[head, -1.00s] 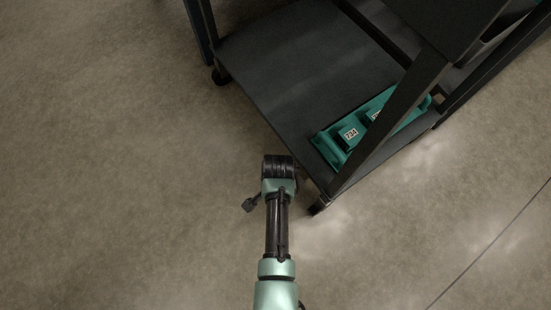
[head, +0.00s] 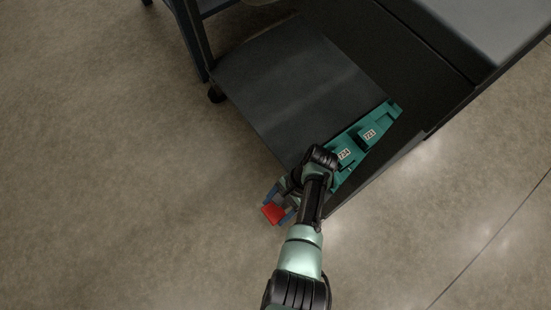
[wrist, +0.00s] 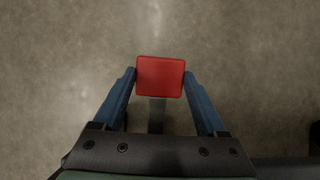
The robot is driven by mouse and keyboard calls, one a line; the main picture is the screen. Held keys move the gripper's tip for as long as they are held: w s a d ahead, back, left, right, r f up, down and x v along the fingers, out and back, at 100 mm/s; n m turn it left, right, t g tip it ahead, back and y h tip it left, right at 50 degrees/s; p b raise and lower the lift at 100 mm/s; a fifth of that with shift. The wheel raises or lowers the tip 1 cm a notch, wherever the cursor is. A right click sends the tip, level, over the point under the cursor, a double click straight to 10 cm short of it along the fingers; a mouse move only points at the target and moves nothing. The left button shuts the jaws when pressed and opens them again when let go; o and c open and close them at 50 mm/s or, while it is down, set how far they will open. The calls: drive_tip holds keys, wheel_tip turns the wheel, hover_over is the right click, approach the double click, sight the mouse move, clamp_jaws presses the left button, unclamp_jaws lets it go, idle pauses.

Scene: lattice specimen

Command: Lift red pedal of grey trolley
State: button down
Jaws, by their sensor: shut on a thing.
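The red pedal (head: 273,213) sticks out at the near corner of the dark grey trolley (head: 295,85), low over the floor. In the wrist view the pedal (wrist: 160,76) is a red square plate on a dark stem that runs back towards my gripper. My gripper (wrist: 160,82) is shut on the pedal, with one blue finger at its left edge and one at its right. In the head view my gripper (head: 280,205) is partly hidden by my wrist. My arm hides where the pedal joins the trolley.
Green bins with number labels (head: 360,143) stand on the trolley's lower shelf, close to my wrist. A black caster (head: 215,95) shows at the shelf's left corner. A dark upper part of the trolley overhangs at right. The concrete floor at left is clear.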

sight(277, 210)
idle(0.4)
unclamp_jaws()
drive_tip(key=shift+r, duration=0.1)
wheel_tip(277, 210, up, 10)
drive_tip(key=p, duration=0.8)
